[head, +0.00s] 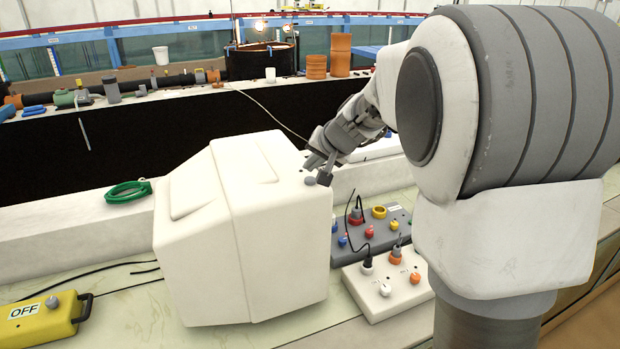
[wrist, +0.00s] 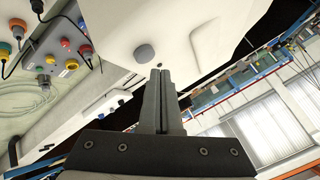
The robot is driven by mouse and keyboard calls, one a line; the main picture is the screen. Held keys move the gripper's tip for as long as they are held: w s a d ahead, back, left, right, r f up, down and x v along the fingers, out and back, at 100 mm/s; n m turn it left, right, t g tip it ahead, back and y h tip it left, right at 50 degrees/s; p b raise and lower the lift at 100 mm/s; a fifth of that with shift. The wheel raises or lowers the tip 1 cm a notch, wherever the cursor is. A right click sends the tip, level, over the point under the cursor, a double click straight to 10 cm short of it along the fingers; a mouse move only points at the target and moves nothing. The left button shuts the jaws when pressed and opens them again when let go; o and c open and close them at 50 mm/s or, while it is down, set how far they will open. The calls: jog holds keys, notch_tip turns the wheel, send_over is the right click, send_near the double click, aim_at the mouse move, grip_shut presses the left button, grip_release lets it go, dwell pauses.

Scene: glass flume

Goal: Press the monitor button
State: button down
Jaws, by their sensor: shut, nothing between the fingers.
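The monitor (head: 245,235) is a white boxy casing standing on the pale counter, its back and one side toward the head camera. Its white surface also fills the upper middle of the wrist view (wrist: 112,30). A round grey button (wrist: 144,53) sits on that surface; in the head view it shows as a small grey knob (head: 310,181) at the monitor's upper right edge. My gripper (wrist: 161,72) is shut and empty, its fingertips close to the button, just below and right of it in the wrist view. I cannot tell whether they touch. The monitor's screen is hidden.
Grey (head: 372,232) and white (head: 372,290) control boxes with knobs and cables stand right of the monitor. A yellow OFF box (head: 40,318) lies at front left, a green cable coil (head: 126,192) on the ledge. Black cables cross the counter between them.

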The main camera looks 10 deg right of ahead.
aim_at(312, 181)
jog(key=shift+f, duration=0.2)
dwell(0.3)
jog(key=shift+f+b, duration=0.3)
jog(key=shift+b, duration=0.35)
jog(key=shift+f+b, duration=0.5)
jog(key=shift+b, duration=0.1)
dwell(0.4)
jog(key=shift+r, duration=0.15)
jog(key=shift+r+p, duration=0.75)
jog(key=shift+r, duration=0.1)
notch_tip(312, 181, up, 6)
jog(key=p, duration=0.4)
jog(key=shift+s, duration=0.1)
